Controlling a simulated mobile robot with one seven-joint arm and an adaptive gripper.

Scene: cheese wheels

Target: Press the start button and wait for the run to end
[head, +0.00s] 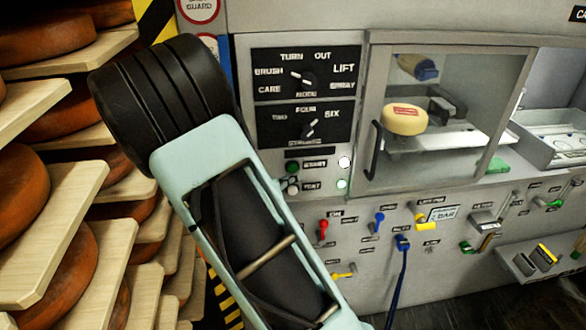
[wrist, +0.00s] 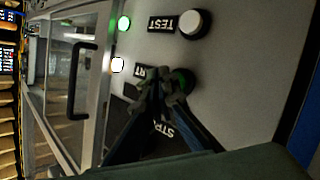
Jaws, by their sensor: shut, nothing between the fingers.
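The green start button (head: 292,166) is on the grey machine panel, beside the label START. In the wrist view the start button (wrist: 184,80) shows partly behind my fingertips. My gripper (wrist: 162,82) is shut and empty, its tips in front of the button. I cannot tell whether they touch it. The white TEST button (head: 292,188) is just below, and it also shows in the wrist view (wrist: 195,23). To the right are a bright white lamp (head: 344,162) and a green lamp (head: 342,183).
A yellow cheese wheel (head: 405,119) with a red label sits behind the machine's glass door (head: 445,65), which looks closed. Two dials (head: 308,80) are above the buttons. Several coloured levers (head: 380,218) stand out below. Shelves of orange cheese wheels (head: 30,195) stand close at left.

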